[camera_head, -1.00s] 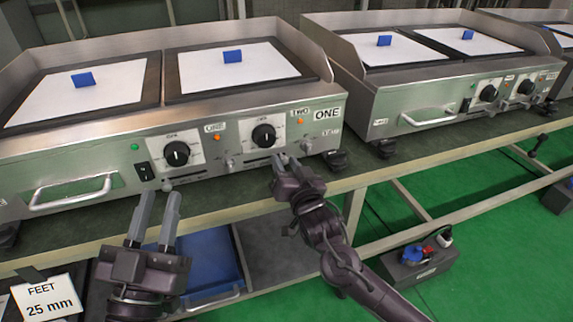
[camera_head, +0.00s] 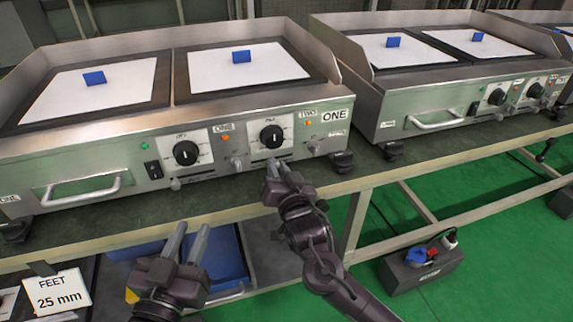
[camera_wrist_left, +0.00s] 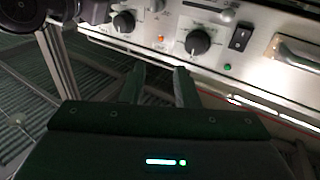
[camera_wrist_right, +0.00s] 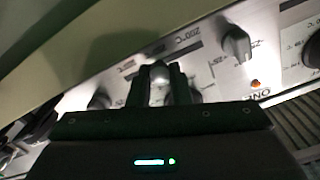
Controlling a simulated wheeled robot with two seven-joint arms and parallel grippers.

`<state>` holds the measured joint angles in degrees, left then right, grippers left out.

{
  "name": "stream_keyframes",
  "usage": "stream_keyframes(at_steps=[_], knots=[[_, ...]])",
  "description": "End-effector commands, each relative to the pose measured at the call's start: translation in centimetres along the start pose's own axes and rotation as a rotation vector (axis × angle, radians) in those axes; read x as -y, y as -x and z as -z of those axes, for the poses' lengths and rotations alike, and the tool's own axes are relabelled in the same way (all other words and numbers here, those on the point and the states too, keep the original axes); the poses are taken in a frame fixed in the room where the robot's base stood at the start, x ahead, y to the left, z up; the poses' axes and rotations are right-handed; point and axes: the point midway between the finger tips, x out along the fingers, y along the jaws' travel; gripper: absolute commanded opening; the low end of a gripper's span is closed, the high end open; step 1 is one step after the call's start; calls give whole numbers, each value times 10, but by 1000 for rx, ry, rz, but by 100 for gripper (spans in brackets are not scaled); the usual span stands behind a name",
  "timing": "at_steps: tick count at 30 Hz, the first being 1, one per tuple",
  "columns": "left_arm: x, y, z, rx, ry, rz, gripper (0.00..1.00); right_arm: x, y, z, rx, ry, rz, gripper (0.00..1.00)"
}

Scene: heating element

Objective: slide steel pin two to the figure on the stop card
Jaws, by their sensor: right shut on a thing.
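The griddle labelled ONE (camera_head: 100,180) stands on the bench, with dial ONE (camera_head: 186,153) and dial TWO (camera_head: 271,136) on its front. My right gripper (camera_head: 277,167) is at the slot below dial TWO. In the right wrist view its fingers are shut on a pale rounded pin, steel pin two (camera_wrist_right: 159,84), beside a printed temperature scale. The fingers hide most of this pin in the head view. My left gripper (camera_head: 189,232) is open and empty, in front of the bench edge. A card reading FEET 25 mm (camera_head: 58,297) shows; I see no card marked as the stop card.
Another steel pin (camera_head: 175,184) sits below dial ONE. Small levers (camera_head: 313,148) stick out beside the dials. A second griddle (camera_head: 400,125) stands to the right. A blue bin (camera_head: 225,262) is under the bench, and a dark box (camera_head: 425,268) is on the green floor.

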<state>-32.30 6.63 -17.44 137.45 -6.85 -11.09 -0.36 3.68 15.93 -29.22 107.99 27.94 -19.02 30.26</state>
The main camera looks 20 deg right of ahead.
Motion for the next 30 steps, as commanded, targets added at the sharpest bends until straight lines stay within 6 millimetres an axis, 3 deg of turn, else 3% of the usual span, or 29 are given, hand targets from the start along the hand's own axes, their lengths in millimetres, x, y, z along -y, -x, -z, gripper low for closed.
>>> stream_keyframes(at_steps=[9, 10, 15, 26, 30], knots=[[0, 0, -4, 16, 0, 0, 28, 2, 0, -1, 1, 1, 0, 0], [0, 0, -4, 15, 0, 0, 28, 2, 0, -1, 1, 1, 0, 19], [0, 0, -3, 15, 1, 0, 28, 1, 0, -1, 1, 1, 0, 40], [0, 0, -4, 22, 1, 0, 28, 1, 4, -1, 2, 1, 0, 40], [-1, 5, -29, 136, 7, 0, 28, 2, 17, -1, 5, 0, 0, 40]])
